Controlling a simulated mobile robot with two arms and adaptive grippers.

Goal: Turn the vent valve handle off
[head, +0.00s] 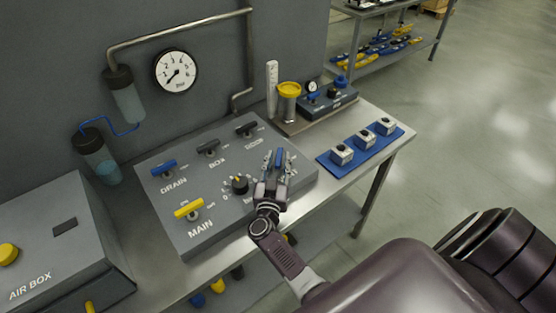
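A grey valve panel (221,203) lies tilted on the metal bench. A blue handle (279,158) stands at its right part, pointing away from me; its label is hidden by my gripper, so I cannot read whether it is the vent. My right gripper (277,162) is over this handle, with one finger on each side. The fingers look spread, with a gap beside the handle; I cannot tell whether either touches it. My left gripper is not in view.
Nearby are the blue DRAIN handle (163,167), black BOX handle (208,147), another black handle (246,129), a black knob (240,184) and the yellow MAIN handle (188,208). A blue mat (335,171) with white blocks lies right. A gauge (176,71) hangs behind.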

